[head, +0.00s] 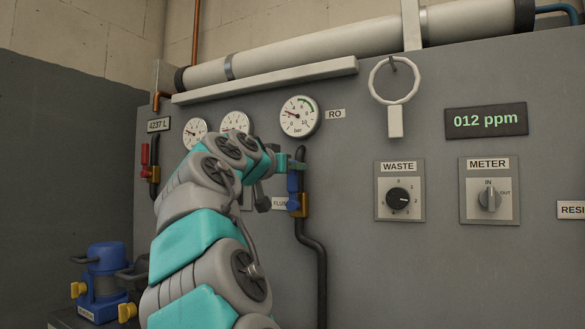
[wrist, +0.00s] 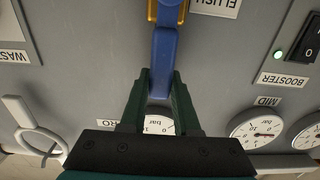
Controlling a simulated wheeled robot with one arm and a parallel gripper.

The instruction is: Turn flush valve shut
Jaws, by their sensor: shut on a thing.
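The flush valve has a brass body (head: 299,206) on a dark vertical pipe and a blue lever handle (head: 292,183). The handle points up from the body, roughly along the pipe. In the wrist view, which is upside down, the blue handle (wrist: 164,58) runs from the brass body (wrist: 167,12) into my gripper (wrist: 162,82). Its dark green fingers are shut on the handle's free end. In the head view my gripper (head: 290,165) comes to the handle from the left. The FLUSH label (head: 280,203) is partly hidden by my arm.
The grey panel carries the RO gauge (head: 299,117), a hanging white ring (head: 394,82), the WASTE dial (head: 399,198) and the METER switch (head: 489,198). A lit BOOSTER switch (wrist: 306,40) is near the gripper. A red-handled valve (head: 145,155) and blue pump (head: 104,270) stand left.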

